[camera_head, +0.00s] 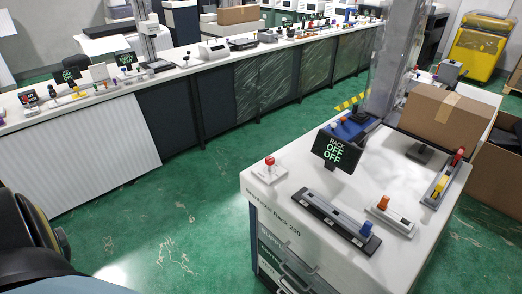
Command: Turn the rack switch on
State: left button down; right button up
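A dark display (336,149) on the white-topped rack cabinet (315,190) reads "RACK OFF OFF" in green letters. Several controls stand around it. A red-knobbed control on a white base (269,171) is at the left corner. A long dark slider bar (335,214) has a blue knob (366,229) at its right end. An orange-knobbed control on a white base (391,215) is right of it. A grey bar with red and yellow knobs (443,180) lies at the right edge. I cannot tell which one is the rack switch. Neither gripper is in view.
A cardboard box (437,115) and a clear upright panel stand at the cabinet's back. A long counter (205,78) with many controls runs along the back left. Green floor (190,215) is free between counter and cabinet. A yellow bin (477,47) stands far right.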

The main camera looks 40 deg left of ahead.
aim_at(270, 160)
jog(key=u, duration=1.1)
